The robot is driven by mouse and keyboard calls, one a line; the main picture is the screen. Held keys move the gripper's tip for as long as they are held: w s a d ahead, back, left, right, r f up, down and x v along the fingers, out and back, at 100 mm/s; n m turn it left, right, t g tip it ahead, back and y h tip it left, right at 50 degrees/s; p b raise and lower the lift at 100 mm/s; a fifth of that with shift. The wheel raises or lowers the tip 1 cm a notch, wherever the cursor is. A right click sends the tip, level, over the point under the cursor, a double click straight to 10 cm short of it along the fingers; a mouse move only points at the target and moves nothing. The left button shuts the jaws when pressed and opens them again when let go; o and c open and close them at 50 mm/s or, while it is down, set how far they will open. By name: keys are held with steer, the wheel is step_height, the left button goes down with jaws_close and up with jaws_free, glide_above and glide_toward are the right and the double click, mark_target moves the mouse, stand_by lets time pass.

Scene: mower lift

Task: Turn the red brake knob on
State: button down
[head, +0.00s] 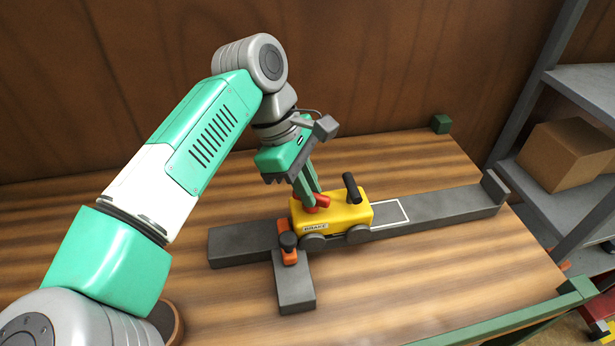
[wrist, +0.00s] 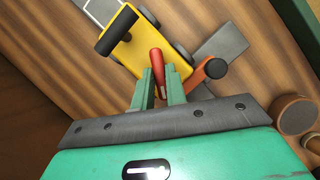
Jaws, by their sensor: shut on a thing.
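The yellow mower cart (head: 338,215) stands on a dark grey rail, with a white BRAKE label on its side and a black upright handle (head: 352,187). The red brake knob (head: 318,203) is on the cart's top at its left end. My gripper (head: 309,194) reaches down from above, its green fingers shut on the red knob. In the wrist view, the knob (wrist: 157,66) shows as a red bar between the two fingertips (wrist: 159,84), pointing toward the cart (wrist: 128,46). The fingers partly hide the knob's base.
An orange piece with a black knob (head: 288,248) stands left of the cart, by a short grey side rail (head: 294,286). The grey rail (head: 440,208) runs right, with a white outlined box (head: 396,211). A green block (head: 441,124) sits at the back. Shelves with a cardboard box (head: 566,153) stand right.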

steer(key=shift+d+r+m+g, duration=0.1)
steer(key=shift+m+g, duration=0.3)
steer(key=shift+m, duration=0.7)
steer(key=c, duration=1.4)
jaws_free()
steer(key=shift+c, duration=0.2)
steer(key=v, duration=0.7)
steer(key=shift+r, duration=0.35)
steer(key=shift+w, duration=0.15)
